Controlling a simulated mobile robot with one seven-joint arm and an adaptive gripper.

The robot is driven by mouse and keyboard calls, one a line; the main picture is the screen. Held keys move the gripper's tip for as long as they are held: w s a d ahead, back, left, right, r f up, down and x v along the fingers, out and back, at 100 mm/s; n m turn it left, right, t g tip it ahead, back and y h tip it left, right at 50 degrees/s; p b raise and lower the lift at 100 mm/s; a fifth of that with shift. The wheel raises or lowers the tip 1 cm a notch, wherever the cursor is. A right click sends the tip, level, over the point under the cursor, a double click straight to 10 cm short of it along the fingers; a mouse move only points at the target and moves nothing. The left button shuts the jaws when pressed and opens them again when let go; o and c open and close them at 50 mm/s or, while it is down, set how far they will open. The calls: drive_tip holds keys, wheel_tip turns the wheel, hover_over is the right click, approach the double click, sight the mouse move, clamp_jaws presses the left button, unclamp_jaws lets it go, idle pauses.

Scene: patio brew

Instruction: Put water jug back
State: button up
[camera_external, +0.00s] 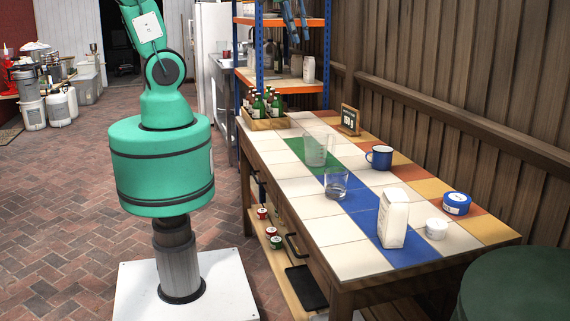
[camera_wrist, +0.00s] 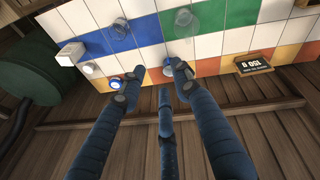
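The clear water jug (camera_external: 318,148) stands upright on the green tiles of the tiled table (camera_external: 330,262). My gripper (camera_external: 296,36) shows only as dark blue fingers at the top of the external view, apart from the jug. In the wrist view my gripper (camera_wrist: 156,82) has its fingers spread with nothing held. One finger partly hides the blue mug (camera_wrist: 168,69).
The blue mug (camera_external: 380,158), white carton (camera_external: 393,220), white cup (camera_external: 436,229), blue tin (camera_external: 456,204) and small sign (camera_external: 350,120) stand on the table. A bottle crate (camera_external: 270,123) is at the far end. Blue-orange shelves (camera_external: 283,85) stand behind; a wooden wall runs along the right.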

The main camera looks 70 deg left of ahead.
drive_tip(key=s+d+r+m+t, duration=0.1)
drive_tip(key=s+r+m, duration=0.1)
drive_tip(key=s, duration=0.5)
drive_tip(key=s+d+r+m+t+y, duration=0.1)
drive_tip(key=s+r+m, duration=0.1)
drive_tip(key=s, duration=0.6)
drive_tip(key=shift+s+r+m+t, duration=0.25)
drive_tip(key=shift+r+m+t, duration=0.15)
drive_tip(key=shift+m, duration=0.4)
drive_tip(key=shift+f+b, duration=0.7)
drive_tip(key=shift+f, duration=0.05)
